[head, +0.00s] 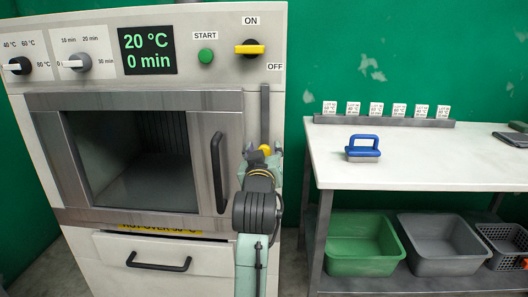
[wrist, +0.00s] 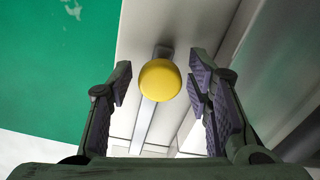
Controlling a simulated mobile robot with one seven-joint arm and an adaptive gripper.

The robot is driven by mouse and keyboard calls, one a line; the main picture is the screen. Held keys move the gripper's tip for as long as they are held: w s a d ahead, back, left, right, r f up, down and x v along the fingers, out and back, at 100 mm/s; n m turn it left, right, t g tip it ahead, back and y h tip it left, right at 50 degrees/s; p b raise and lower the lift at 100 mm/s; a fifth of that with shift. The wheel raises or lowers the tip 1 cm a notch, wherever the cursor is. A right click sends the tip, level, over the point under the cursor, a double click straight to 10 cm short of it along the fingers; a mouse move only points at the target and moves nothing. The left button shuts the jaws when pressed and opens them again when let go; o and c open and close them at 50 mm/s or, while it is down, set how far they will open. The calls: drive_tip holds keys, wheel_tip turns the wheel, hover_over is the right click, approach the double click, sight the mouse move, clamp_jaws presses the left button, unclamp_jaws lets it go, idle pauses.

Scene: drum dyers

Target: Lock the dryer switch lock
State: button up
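The dryer (head: 120,22) fills the left of the head view. Its yellow switch (head: 249,48) lies level between the ON and OFF labels. Below OFF, a grey vertical bar (head: 265,105) runs down the panel to a yellow round knob (head: 266,149); I cannot tell whether this is the lock. My gripper (head: 262,157) is at the knob, partly covering it. In the wrist view the yellow knob (wrist: 160,80) shows between the two spread fingers of my gripper (wrist: 161,82), with a gap on each side. My gripper is open and holds nothing.
The dryer door handle (head: 218,172) stands just left of my gripper. A white table (head: 430,165) on the right carries a blue-handled tool (head: 363,147) and a rack of small labels (head: 380,121). Green (head: 362,262) and grey (head: 443,262) bins sit below it.

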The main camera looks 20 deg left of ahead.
clamp_jaws()
idle(0.3)
idle(0.3)
